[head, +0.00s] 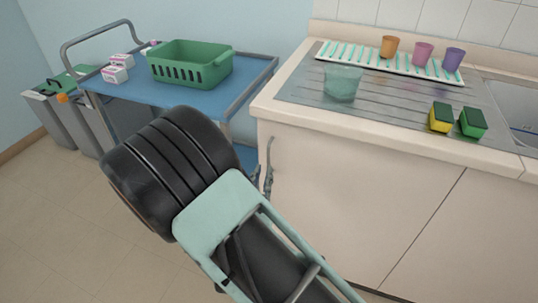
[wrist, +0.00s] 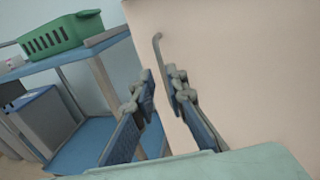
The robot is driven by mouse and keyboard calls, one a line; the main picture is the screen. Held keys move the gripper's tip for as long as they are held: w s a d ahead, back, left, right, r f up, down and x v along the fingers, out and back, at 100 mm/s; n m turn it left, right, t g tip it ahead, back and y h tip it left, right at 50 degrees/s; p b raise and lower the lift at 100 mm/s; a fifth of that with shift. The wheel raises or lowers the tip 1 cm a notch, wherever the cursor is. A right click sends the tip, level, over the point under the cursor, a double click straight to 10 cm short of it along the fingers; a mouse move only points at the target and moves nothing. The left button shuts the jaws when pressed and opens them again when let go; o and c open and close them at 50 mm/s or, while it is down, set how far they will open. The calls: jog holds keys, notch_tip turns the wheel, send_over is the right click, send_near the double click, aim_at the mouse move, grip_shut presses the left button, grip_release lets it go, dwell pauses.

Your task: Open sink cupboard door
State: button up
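The cream cupboard door (head: 345,195) forms the front below the counter and looks closed, with a seam to its right. It fills the right of the wrist view (wrist: 245,75). A thin grey bar handle (head: 269,153) stands upright near the door's left edge. Its bent top end (wrist: 157,40) shows just beyond my fingertips in the wrist view. My gripper (wrist: 160,88) has its two fingers apart, with a narrow gap between them. In the head view my gripper (head: 261,178) is beside the handle's lower part, partly hidden by my arm. I cannot tell whether a finger touches the handle.
A blue trolley (head: 135,94) with a green basket (head: 190,68) stands left of the counter. Grey bins (head: 62,115) stand farther left. The counter (head: 385,139) holds a glass bowl (head: 342,82), cups and two sponges. The floor (head: 60,220) at left is clear.

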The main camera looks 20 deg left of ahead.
aim_at(268, 155)
jog(key=w, duration=0.5)
jog(key=w+a+b, duration=0.1)
jog(key=w, duration=0.2)
jog(key=shift+w, duration=0.1)
grip_shut()
